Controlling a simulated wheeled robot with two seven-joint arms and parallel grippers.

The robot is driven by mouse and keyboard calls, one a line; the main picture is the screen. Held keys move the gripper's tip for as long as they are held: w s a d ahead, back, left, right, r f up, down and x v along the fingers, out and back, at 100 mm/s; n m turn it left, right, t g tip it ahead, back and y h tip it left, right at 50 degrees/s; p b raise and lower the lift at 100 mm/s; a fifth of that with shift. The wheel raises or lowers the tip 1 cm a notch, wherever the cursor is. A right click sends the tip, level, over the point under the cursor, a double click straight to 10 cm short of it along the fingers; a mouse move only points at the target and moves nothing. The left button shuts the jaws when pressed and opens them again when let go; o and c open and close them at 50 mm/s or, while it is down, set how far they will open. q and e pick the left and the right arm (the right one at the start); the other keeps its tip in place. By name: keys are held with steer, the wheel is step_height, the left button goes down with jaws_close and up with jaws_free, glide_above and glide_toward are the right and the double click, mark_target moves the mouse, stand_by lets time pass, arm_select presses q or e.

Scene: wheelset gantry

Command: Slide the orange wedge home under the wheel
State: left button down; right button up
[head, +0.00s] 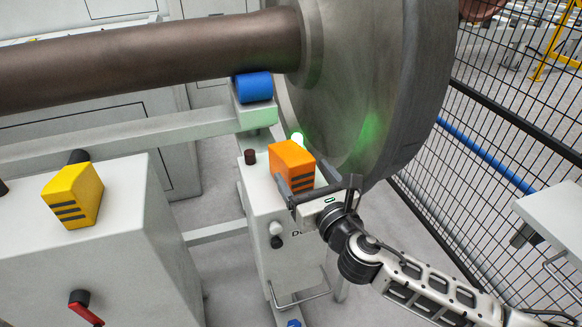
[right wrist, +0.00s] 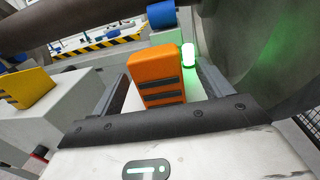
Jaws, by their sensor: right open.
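The orange wedge (head: 292,165) with dark stripes stands on top of a pale pedestal (head: 262,200), close beside the lower part of the big grey wheel (head: 375,80). I cannot tell whether it touches the wheel. My right gripper (head: 316,184) is open, with one finger on each side of the wedge. In the right wrist view the wedge (right wrist: 158,75) stands between the two dark fingers, with gaps on both sides. The wheel (right wrist: 255,60) fills the right of that view. My left gripper is not in view.
A yellow wedge (head: 72,195) sits on a pale cabinet at left. A green lamp (head: 297,138) glows behind the orange wedge. A dark knob (head: 250,157) and a blue roller (head: 253,86) are near. The brown axle (head: 150,62) crosses above; mesh fence (head: 450,190) stands right.

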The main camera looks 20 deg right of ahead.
mark_target(294, 161)
steer(key=w, duration=0.3)
steer(key=w+a, duration=0.1)
steer(key=w, duration=0.1)
steer(key=c, duration=1.3)
steer(key=shift+r, duration=0.15)
steer(key=shift+c, duration=0.5)
